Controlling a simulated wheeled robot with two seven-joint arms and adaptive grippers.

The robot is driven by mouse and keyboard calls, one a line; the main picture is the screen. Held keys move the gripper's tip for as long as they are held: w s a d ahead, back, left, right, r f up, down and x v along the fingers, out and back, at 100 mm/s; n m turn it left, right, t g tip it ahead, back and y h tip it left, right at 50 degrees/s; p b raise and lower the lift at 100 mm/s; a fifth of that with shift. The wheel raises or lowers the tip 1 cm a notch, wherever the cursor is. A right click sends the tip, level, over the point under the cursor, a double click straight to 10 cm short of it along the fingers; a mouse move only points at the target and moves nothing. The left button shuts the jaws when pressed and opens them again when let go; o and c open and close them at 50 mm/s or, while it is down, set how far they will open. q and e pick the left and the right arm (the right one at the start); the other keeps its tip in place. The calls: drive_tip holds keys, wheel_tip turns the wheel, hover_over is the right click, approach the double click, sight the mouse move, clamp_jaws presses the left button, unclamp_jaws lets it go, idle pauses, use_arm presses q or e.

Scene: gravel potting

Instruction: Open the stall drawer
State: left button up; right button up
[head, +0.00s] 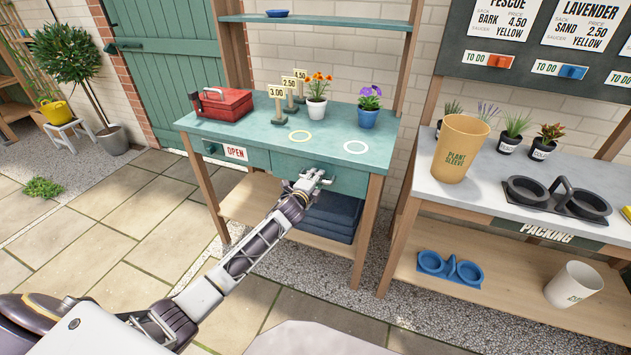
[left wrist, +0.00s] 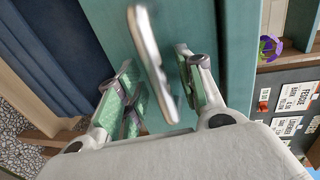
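The teal stall (head: 330,125) has a drawer front (head: 350,181) under its right half, which looks flush with the frame. My left gripper (head: 312,178) is at this drawer front and hides most of its handle in the head view. In the left wrist view, the silver bar handle (left wrist: 152,65) lies between the two green-padded fingers of my left gripper (left wrist: 163,95). The fingers are apart, with gaps beside the bar; I cannot tell whether either touches it. My right gripper is not in view.
The stall top holds a red toolbox (head: 217,103), price signs (head: 277,103), an orange-flowered pot (head: 317,105) and a purple-flowered pot (head: 368,106). An OPEN sign (head: 236,153) is on the left front. A packing bench (head: 490,200) stands right.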

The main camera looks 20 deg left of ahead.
use_arm(q)
drive_tip(key=shift+c, duration=0.4)
clamp_jaws()
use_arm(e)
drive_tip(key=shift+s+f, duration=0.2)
use_arm(q)
drive_tip(key=shift+s, duration=0.15)
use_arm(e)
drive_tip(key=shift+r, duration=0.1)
